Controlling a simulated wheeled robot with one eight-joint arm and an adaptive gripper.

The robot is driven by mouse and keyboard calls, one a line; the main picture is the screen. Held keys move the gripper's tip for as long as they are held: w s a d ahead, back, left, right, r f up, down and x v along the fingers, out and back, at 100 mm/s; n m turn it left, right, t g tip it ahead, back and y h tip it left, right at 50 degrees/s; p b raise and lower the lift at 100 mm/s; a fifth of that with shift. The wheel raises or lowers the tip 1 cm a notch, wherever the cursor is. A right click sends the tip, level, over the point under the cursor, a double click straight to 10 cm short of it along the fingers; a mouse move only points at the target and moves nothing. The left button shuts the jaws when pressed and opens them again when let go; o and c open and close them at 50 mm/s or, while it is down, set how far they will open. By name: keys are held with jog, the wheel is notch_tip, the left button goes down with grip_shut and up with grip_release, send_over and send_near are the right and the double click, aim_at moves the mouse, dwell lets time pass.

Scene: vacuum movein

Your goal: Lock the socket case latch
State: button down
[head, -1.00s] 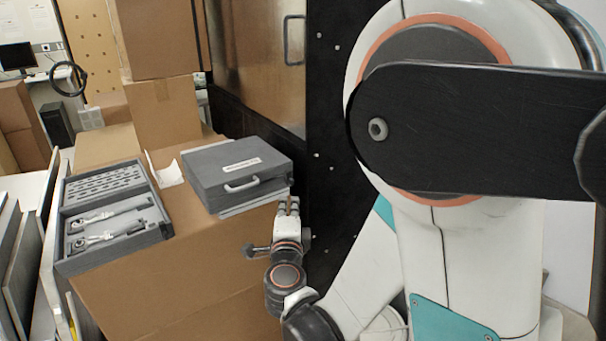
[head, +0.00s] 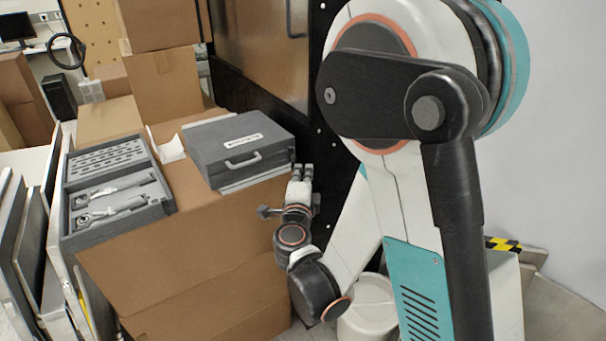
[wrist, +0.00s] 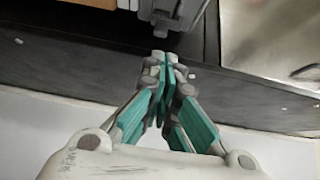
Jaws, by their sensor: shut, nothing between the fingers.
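The grey socket case (head: 236,140) lies with its lid down on a cardboard box in the head view. Its handle (head: 242,162) and a pale label are on the side and top towards me. The latch is too small to make out. My gripper (head: 302,172) is at the case's right front corner, with its fingers pointing up; I cannot tell whether it touches the case. In the wrist view my gripper (wrist: 165,62) has its teal fingers shut together with nothing between them. A grey part shows just beyond the fingertips.
An open grey tool tray (head: 112,190) with wrenches sits left of the case on the cardboard box (head: 190,250). A dark cabinet (head: 335,180) stands close behind and right of the case. Panels lean at the left. A white bin (head: 368,310) is on the floor.

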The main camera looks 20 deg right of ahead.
aim_at(292, 155)
jog(key=b+x, duration=0.1)
jog(key=x, duration=0.5)
jog(key=shift+w, duration=0.1)
